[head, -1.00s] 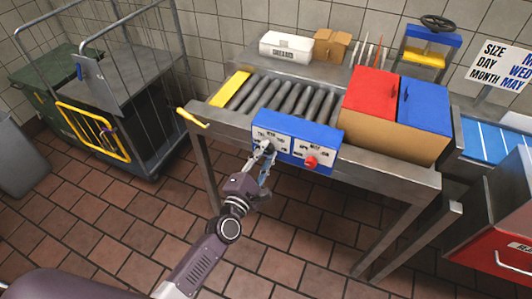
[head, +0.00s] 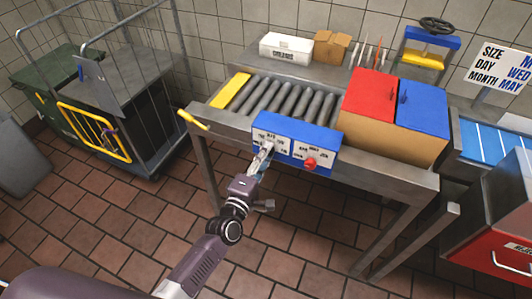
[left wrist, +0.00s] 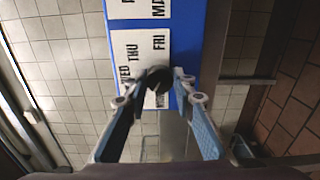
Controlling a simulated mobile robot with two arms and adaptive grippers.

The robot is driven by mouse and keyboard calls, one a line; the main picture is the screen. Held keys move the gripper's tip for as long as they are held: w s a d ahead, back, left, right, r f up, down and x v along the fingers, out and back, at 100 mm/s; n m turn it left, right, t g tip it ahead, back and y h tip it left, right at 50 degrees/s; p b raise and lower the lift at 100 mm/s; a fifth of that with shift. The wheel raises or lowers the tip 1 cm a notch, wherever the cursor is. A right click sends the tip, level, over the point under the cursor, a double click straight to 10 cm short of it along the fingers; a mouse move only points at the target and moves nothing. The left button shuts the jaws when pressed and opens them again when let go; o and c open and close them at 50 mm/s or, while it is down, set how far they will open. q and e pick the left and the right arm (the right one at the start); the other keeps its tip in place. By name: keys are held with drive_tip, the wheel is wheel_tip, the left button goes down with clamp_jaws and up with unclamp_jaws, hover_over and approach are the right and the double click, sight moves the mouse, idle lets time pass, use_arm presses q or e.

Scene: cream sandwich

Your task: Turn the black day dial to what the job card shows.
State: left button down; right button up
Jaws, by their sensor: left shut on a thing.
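The black day dial (left wrist: 157,80) sits on the white label plate of the blue control box (head: 297,130). In the left wrist view, THU, FRI and part of WED show around it; which day it points at I cannot tell. My left gripper (head: 265,152) is at the front of the box, shut on the dial, with one finger on each side of it in the left wrist view (left wrist: 157,84). It hides most of the dial in the head view. The job card (head: 503,67) at the right reads DAY WED and MONTH MAY; its size entry is cut off. My right gripper is out of view.
A wire cage trolley (head: 130,85) stands left.

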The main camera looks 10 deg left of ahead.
use_arm(q)
drive_tip(key=m+p, duration=0.2)
drive_tip(key=m, duration=0.9)
drive_tip(key=shift+p, duration=0.3)
drive_tip(key=shift+m, duration=0.4)
drive_tip(key=c, duration=1.6)
unclamp_jaws()
drive_tip(key=shift+s, duration=0.15)
drive_tip(key=v, duration=1.2)
